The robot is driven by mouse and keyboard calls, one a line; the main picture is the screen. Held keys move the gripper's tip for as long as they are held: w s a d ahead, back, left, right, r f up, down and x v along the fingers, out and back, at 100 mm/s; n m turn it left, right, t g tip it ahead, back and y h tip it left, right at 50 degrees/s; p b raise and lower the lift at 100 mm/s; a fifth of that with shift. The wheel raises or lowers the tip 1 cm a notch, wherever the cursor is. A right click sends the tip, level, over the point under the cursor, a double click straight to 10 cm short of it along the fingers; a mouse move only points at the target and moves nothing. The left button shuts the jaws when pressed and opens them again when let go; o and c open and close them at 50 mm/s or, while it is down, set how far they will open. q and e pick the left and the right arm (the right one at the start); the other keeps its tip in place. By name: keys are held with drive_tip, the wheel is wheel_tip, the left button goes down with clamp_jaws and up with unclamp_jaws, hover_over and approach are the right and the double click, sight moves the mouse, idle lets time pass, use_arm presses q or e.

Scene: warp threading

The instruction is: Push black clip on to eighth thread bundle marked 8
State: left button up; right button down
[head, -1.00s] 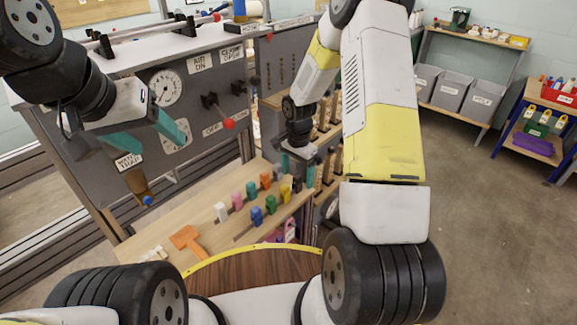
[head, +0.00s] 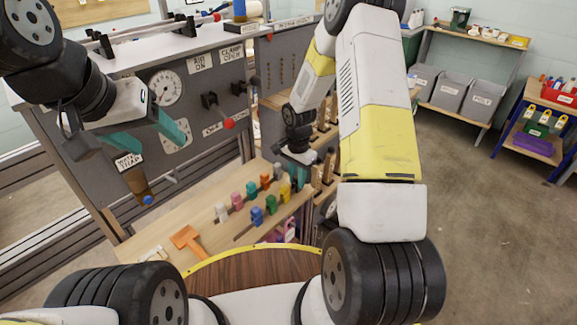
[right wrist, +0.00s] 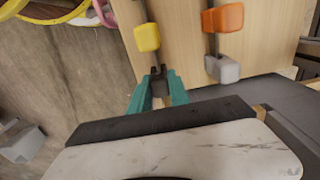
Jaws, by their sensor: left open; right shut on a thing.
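My right gripper (right wrist: 157,92) is shut on the black clip (right wrist: 158,84) in the right wrist view, with one teal finger on each side. The clip is close to the pale wooden board, just past the yellow clip (right wrist: 146,37). I cannot tell whether it is around a thread bundle, and no mark 8 is legible. In the head view my right gripper (head: 298,165) is low at the far right end of the clip rows; its hand hides the black clip. My left gripper (head: 148,136) is open and empty before the grey panel, its teal fingers apart.
Coloured clips stand on the board (head: 190,215), among them white (head: 221,211), pink (head: 237,201), blue (head: 257,215) and green (head: 271,203). Orange (right wrist: 222,18) and grey (right wrist: 222,69) clips are beside my right gripper. An orange T-shaped tool (head: 187,240) lies at the front.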

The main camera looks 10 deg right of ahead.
drive_tip(key=shift+r, duration=3)
drive_tip(key=shift+f, duration=0.1)
